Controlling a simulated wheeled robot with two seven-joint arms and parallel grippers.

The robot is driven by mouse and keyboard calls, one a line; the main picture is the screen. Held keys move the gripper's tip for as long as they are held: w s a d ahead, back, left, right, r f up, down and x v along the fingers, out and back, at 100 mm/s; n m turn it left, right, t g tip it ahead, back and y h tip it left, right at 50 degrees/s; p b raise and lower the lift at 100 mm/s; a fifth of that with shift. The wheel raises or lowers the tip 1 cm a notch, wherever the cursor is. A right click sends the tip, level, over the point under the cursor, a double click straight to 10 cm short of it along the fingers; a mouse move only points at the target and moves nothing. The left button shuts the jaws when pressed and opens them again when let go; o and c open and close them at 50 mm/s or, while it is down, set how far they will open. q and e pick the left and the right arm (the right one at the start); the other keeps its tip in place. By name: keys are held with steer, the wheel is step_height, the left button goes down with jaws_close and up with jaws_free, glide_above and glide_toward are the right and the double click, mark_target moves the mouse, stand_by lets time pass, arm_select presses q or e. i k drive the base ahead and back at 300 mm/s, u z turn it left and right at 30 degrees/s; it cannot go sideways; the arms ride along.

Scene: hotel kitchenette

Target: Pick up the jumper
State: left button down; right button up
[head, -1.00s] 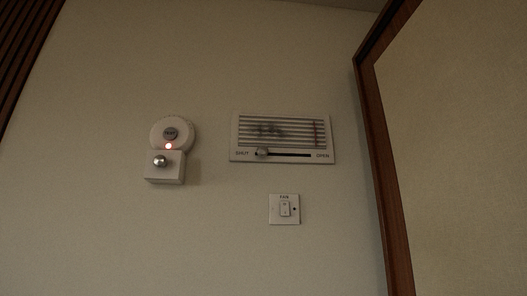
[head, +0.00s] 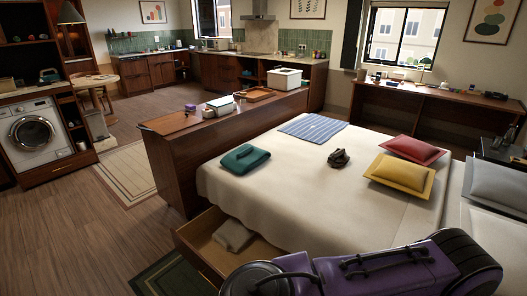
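A folded teal garment (head: 245,159), which may be the jumper, lies on the near left corner of the bed in the head view. A pale folded cloth (head: 234,235) lies in the open drawer below it; I cannot tell whether it is a garment. A small dark crumpled thing (head: 338,158) lies near the middle of the bed, too small to identify. Neither of my grippers is in view.
The bed (head: 290,200) fills the middle right, with a red cushion (head: 412,149) and a yellow cushion (head: 400,174). The open drawer (head: 205,240) juts out from its near side. Wooden floor (head: 80,235) is clear at left. A washing machine (head: 40,134) stands far left.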

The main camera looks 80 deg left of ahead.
mark_target(232, 236)
steer(key=u, duration=3.9)
steer(key=i, duration=2)
steer(key=z, duration=2.15)
